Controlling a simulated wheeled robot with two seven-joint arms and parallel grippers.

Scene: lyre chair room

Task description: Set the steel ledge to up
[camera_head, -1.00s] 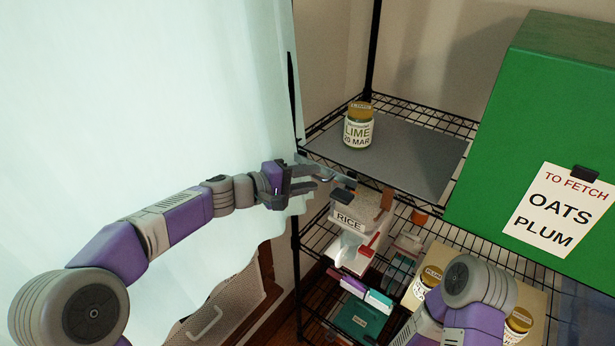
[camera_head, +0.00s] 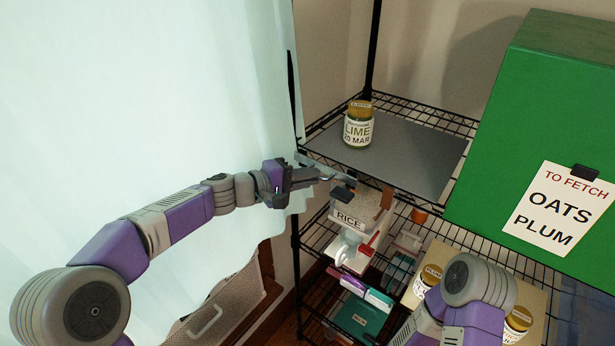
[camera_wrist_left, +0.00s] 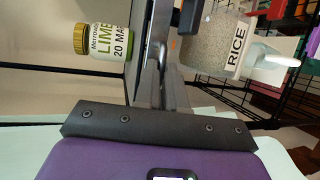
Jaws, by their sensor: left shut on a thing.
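The steel ledge (camera_head: 410,160) is a flat grey panel lying level on the wire shelf, and it shows nearly edge-on in the left wrist view (camera_wrist_left: 148,55). A lime jar (camera_head: 358,125) with a gold lid stands upright on it. My left gripper (camera_head: 322,175) is at the ledge's front left edge, its fingers shut on the steel ledge. The exact grip is partly hidden by the fingers. In the left wrist view, the lime jar (camera_wrist_left: 103,41) is left of the fingers. My right gripper is out of view; only part of that arm shows at the lower right.
A rice container (camera_head: 348,220) stands just below the ledge, close to my left gripper. A green box (camera_head: 540,90) with a note (camera_head: 560,208) is at the right. Plum jars (camera_head: 431,277) and a teal box (camera_head: 358,318) sit lower. A pale curtain (camera_head: 150,90) fills the left.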

